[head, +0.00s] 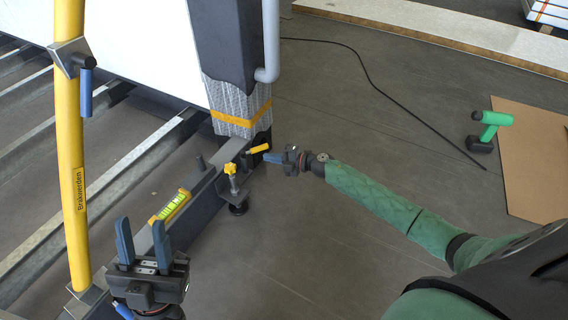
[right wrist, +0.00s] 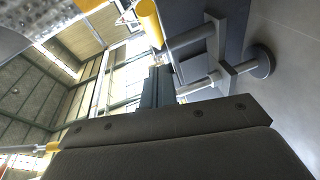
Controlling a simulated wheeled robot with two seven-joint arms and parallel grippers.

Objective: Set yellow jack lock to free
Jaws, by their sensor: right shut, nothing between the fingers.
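A short yellow lever (head: 258,149) sticks out at the foot of the dark post. A yellow knob (head: 230,168) tops the small screw jack (head: 237,192) on the frame, just left of it. I cannot tell which of these two is the jack lock. My right gripper (head: 268,158) is shut and empty, its blue fingertips just beside and below the lever. In the right wrist view, a yellow grip (right wrist: 150,22) on a grey rod is beyond the shut fingers (right wrist: 156,88), apart from them. My left gripper (head: 142,240) is open and empty above the frame's front end.
A yellow pole (head: 70,170) with a clamp stands at the left. A spirit level (head: 170,206) lies on the frame beam near my left gripper. Wrapped packing and the dark post (head: 226,45) stand behind the lever. A green drill (head: 489,128) and cardboard lie right; floor between is clear.

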